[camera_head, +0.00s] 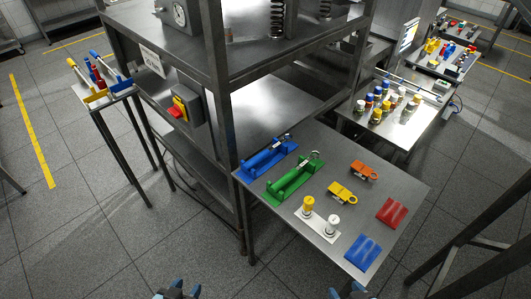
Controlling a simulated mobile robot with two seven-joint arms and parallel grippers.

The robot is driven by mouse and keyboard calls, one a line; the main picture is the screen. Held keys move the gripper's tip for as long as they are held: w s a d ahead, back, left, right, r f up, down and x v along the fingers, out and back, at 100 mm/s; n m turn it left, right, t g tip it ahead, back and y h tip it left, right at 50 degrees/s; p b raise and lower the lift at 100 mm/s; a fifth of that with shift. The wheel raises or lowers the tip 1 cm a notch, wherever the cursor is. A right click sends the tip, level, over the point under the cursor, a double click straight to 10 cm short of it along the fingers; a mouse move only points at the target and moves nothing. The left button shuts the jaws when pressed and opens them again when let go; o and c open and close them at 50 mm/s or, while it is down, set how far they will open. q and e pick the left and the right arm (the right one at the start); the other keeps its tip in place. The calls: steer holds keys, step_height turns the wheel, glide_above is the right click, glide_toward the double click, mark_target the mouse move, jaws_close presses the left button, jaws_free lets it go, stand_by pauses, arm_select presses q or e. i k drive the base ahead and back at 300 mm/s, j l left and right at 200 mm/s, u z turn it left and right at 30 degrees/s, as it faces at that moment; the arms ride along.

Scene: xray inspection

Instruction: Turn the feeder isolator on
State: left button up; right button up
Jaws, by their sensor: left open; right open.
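The feeder isolator (193,97) is a grey box mounted on the side of the steel rack, left of centre. It has a yellow plate and a red handle (177,113) that sticks out to the lower left; I cannot read its on or off marking. My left gripper (177,292) is open and empty at the bottom edge, far below the isolator. My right gripper (346,292) is open and empty at the bottom edge, near the front of the steel table. Only the fingertips of both grippers show.
The steel table (270,205) holds blue and green clamp-like fixtures, yellow and white knobs, tags, and red and blue pads. A small stand (122,92) with coloured tools is left of the rack. The floor (100,235) at front left is clear.

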mark_target(176, 111)
steer(key=i+j+u, duration=0.1)
steer(key=j, duration=0.3)
steer(key=i+j, duration=0.2)
steer(key=j, duration=0.25)
steer(key=i+j+u, duration=0.15)
steer(key=j, duration=0.25)
